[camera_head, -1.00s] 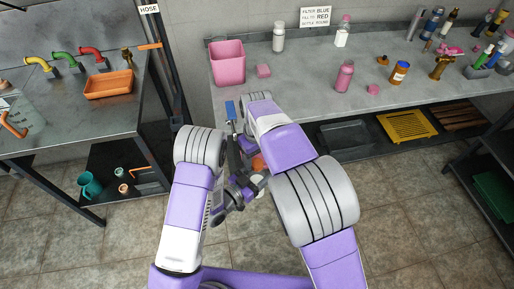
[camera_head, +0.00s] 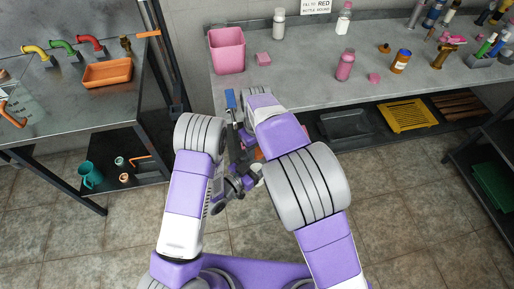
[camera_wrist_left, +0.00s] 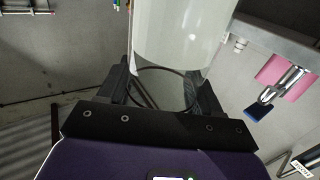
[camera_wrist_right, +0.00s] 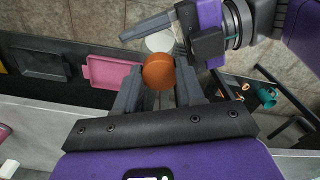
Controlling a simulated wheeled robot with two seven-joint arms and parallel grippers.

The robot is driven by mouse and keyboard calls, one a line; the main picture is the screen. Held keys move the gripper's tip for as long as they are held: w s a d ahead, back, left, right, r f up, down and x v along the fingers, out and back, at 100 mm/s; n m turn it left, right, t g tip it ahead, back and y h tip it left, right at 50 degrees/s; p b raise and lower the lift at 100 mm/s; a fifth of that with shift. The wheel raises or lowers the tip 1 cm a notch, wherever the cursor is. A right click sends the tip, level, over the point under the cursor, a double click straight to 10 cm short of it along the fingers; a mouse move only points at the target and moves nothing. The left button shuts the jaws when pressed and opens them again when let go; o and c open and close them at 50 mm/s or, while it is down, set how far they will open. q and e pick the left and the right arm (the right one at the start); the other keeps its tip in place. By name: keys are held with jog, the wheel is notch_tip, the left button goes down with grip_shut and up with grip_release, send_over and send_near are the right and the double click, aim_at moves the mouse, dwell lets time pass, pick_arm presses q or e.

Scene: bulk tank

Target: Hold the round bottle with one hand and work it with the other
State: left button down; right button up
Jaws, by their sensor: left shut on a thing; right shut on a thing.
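The round bottle (camera_wrist_left: 182,38) is pale and translucent, and stands between the fingers of my left gripper (camera_wrist_left: 163,82), which is shut on it. Its far end runs out of the left wrist view. In the right wrist view, my right gripper (camera_wrist_right: 158,76) is shut on a round orange-brown cap (camera_wrist_right: 158,71). A pale round part of the bottle (camera_wrist_right: 160,41) shows just behind the cap, beside the left gripper. I cannot tell whether cap and bottle touch. In the head view, both grippers meet low in front of the bench, and my right gripper (camera_head: 249,157) is partly covered by my arms.
A grey bench (camera_head: 300,82) at the back holds a pink bin (camera_head: 227,50), a pink bottle (camera_head: 345,65), an orange-labelled jar (camera_head: 401,61) and several tools. A left table carries an orange tray (camera_head: 107,74) and coloured taps. The floor between them is open.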

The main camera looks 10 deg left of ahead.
jog(key=m, duration=0.5)
jog(key=o, duration=1.2)
jog(key=shift+o, duration=0.2)
notch_tip(320, 180, up, 12)
